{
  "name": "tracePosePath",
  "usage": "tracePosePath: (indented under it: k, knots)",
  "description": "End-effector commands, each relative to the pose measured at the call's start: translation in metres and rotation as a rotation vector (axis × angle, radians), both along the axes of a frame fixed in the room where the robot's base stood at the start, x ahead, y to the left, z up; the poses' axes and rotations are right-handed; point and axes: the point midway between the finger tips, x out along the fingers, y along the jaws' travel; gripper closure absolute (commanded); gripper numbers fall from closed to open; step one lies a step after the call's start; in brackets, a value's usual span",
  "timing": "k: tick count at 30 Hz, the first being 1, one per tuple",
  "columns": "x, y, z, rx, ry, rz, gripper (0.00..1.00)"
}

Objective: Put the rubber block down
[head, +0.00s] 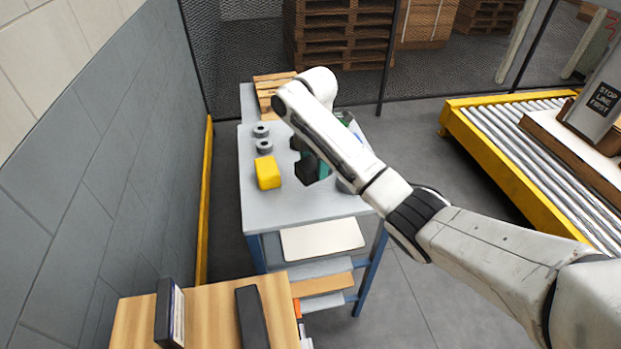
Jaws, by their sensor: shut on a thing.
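My gripper (298,143) is mostly hidden behind my own white arm, over the right half of the grey worktable (255,215). It is shut on a dark block, which I take to be the rubber block (307,171). The block's right side is hidden by the arm. I cannot tell whether its underside touches the tabletop. A yellow block (268,173) stands on the table just left of it.
Two grey ring-shaped parts (263,138) lie behind the yellow block. A teal thing (325,169) shows beside the arm. A wooden pallet (272,90) is at the back. The table's front left is clear. A wooden surface (205,320) with dark upright items is nearer me; a roller conveyor (530,150) is right.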

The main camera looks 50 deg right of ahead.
Motion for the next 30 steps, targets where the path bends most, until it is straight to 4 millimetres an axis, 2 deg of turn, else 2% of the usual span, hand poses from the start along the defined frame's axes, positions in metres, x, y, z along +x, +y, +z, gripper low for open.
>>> tracePosePath:
  k: [5, 14, 25, 26, 30]
  knots:
    - [0.008, 0.002, -0.006, -0.002, -0.002, 0.000, 0.75]
    - [0.010, 0.002, -0.038, -0.002, -0.001, 0.000, 0.75]
    - [0.010, 0.002, -0.044, -0.001, -0.002, 0.000, 0.75]
    - [0.010, 0.002, -0.044, -0.001, -0.001, 0.000, 0.31]
    - [0.010, 0.002, -0.044, -0.001, -0.001, 0.000, 0.17]
